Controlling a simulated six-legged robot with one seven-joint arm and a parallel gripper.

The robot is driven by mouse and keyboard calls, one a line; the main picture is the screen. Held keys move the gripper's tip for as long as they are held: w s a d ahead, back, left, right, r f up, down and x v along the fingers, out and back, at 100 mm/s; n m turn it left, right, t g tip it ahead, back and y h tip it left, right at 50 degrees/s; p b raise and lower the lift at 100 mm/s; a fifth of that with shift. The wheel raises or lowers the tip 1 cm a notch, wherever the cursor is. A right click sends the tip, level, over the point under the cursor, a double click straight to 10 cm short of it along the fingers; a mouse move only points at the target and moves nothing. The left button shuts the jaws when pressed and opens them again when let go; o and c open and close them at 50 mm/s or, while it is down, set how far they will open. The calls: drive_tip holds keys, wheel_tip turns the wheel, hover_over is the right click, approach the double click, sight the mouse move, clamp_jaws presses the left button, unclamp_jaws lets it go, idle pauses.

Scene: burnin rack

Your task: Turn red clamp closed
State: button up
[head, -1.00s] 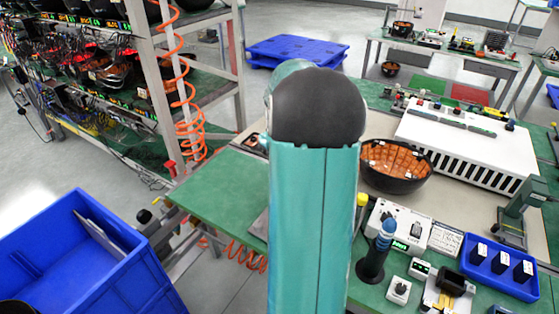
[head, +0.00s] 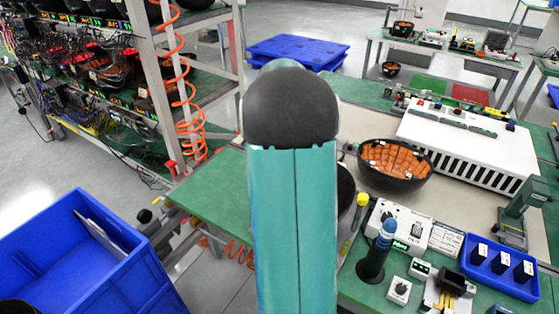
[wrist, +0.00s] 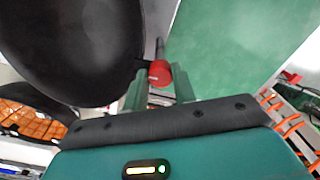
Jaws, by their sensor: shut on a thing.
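In the wrist view the red clamp (wrist: 159,73) shows as a small red, rounded end with a dark stem, beside a large black bowl-like object (wrist: 70,50). My gripper (wrist: 160,83) has its two green fingers on either side of the red piece and is shut on it. Most of the clamp's body is hidden, so I cannot tell how far it is turned. In the head view my teal arm hides the gripper and the clamp. Part of a dark rounded object (head: 346,188) shows just right of my arm.
A green tabletop (head: 215,188) lies left of my arm. A black bowl with orange cells (head: 395,163), a white tester (head: 398,227) and a blue tray (head: 500,268) stand right. A rack (head: 150,75) with an orange coiled hose (head: 182,90) and a blue bin (head: 80,260) are left.

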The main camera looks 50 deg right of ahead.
idle(0.4)
drive_tip(key=o, duration=1)
wheel_tip(320, 180, up, 14)
drive_tip(key=shift+f, duration=0.1)
